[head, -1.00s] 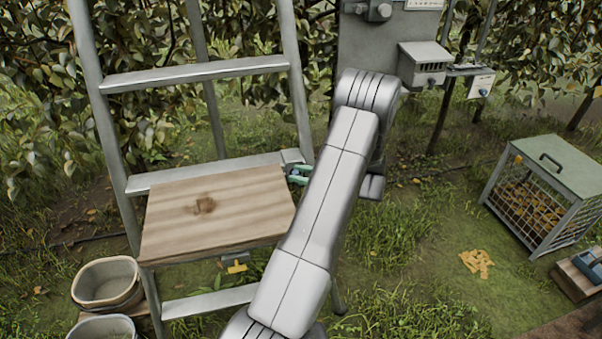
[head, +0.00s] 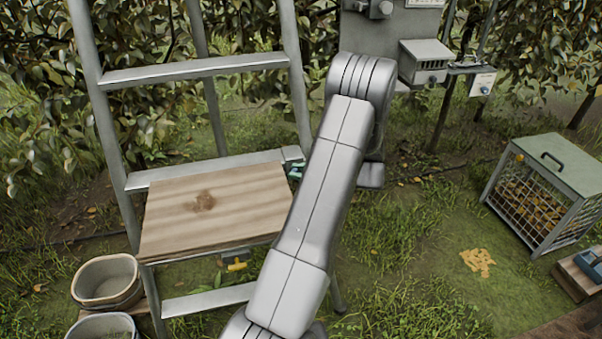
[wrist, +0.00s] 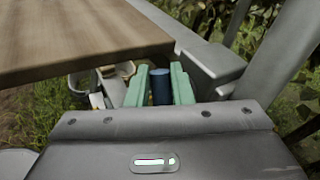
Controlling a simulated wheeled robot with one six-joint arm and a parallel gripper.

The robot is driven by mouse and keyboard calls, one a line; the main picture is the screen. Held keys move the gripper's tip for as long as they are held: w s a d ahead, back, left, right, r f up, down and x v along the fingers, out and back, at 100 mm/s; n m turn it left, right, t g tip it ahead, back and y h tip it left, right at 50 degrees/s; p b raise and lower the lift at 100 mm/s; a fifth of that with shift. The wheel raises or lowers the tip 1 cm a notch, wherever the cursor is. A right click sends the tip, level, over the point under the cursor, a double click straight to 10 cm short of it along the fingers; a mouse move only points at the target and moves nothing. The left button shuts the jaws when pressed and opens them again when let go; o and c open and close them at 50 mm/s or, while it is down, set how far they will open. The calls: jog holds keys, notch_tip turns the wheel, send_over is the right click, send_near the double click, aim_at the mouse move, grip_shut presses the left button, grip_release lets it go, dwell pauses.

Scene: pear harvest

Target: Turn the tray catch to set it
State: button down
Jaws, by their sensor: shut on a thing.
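The wooden tray (head: 240,215) rests level on the ladder in the head view. Its edge also fills the upper left of the wrist view (wrist: 75,40). My gripper (wrist: 160,84) is at the tray's right rear corner, beside the ladder rail. Its green fingers stand on either side of a dark blue cylindrical knob (wrist: 160,88), which looks like the tray catch, and are shut on it. In the head view my gripper (head: 294,171) is mostly hidden behind my arm. The knob's lower part and its turn angle cannot be made out.
The ladder (head: 190,75) stands close around the tray. A yellow piece (head: 236,266) sits under the tray's front edge. Buckets (head: 106,282) stand at lower left. A grey box (head: 425,62) is behind my arm, and a wire crate (head: 545,195) stands on grass at right.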

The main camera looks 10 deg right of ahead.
jog(key=h, duration=0.1)
jog(key=a+n+g+h+b, duration=0.1)
jog(key=h, duration=0.1)
jog(key=shift+n, duration=0.3)
jog(key=h, duration=0.1)
jog(key=n+h+b, duration=0.1)
jog(key=h, duration=0.1)
jog(key=shift+a+f, duration=0.15)
jog(key=shift+a, duration=0.2)
jog(key=shift+a+f+n+g+h+b, duration=0.15)
jog(key=shift+n+h, duration=0.2)
jog(key=shift+h, duration=0.45)
jog(key=shift+a+f+n+g+h+b, duration=0.1)
jog(key=shift+n+h, duration=0.2)
jog(key=shift+h, duration=0.5)
jog(key=shift+a+f+n+g+h+b, duration=0.15)
jog(key=shift+n+h, duration=0.2)
jog(key=shift+h, duration=0.45)
jog(key=shift+f, duration=0.1)
jog(key=c, duration=1.6)
grip_release()
jog(key=shift+o, duration=0.2)
jog(key=v, duration=1.4)
